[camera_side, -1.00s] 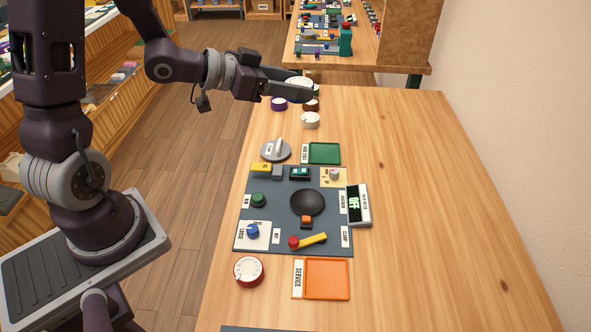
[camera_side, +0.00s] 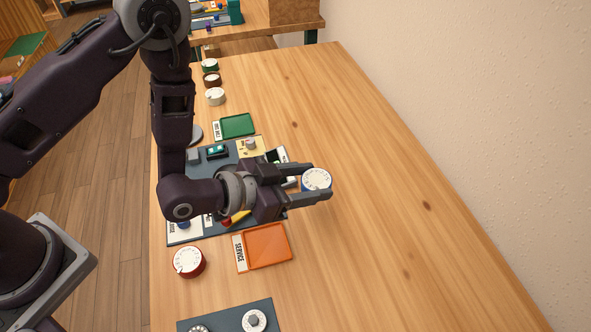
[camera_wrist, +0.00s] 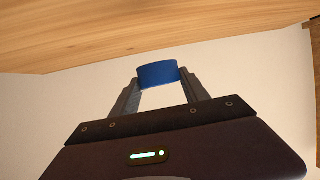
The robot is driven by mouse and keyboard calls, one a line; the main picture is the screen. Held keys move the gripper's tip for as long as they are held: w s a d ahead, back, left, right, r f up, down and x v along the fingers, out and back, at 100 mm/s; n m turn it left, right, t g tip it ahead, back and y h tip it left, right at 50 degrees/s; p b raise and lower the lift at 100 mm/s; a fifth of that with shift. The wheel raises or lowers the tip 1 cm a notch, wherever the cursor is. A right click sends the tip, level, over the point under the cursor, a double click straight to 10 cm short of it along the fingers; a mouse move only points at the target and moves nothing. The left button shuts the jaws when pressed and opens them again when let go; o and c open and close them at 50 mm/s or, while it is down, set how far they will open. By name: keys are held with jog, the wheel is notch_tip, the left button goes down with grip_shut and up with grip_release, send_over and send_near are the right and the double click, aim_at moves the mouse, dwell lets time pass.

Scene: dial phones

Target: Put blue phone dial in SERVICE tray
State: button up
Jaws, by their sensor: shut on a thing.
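The blue phone dial (camera_side: 317,179) has a white numbered face and a blue rim. In the side view my gripper (camera_side: 318,182) is shut on it and holds it above the table, right of the board. In the wrist view the blue rim of the dial (camera_wrist: 158,74) sits between both fingertips (camera_wrist: 158,78). The orange SERVICE tray (camera_side: 267,246) lies on the table, nearer the camera and left of the gripper. It looks empty, with its white label at its left edge.
A dark board (camera_side: 180,240) with knobs lies partly under my arm. A red dial (camera_side: 188,262) is left of the SERVICE tray. A green tray (camera_side: 238,125) and several dials, including a white one (camera_side: 215,97), are farther back. The right of the table is clear.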

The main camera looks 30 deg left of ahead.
aim_at(308, 220)
notch_tip(308, 220, down, 10)
jog(key=shift+s+d+r, duration=0.1)
jog(key=shift+f, duration=0.2)
jog(key=o, duration=1.5)
jog(key=shift+r, duration=0.1)
jog(key=v, duration=0.4)
jog(key=shift+s, duration=0.2)
notch_tip(308, 220, up, 7)
jog(key=shift+s+a+r, duration=0.15)
jog(key=shift+a+r, duration=0.1)
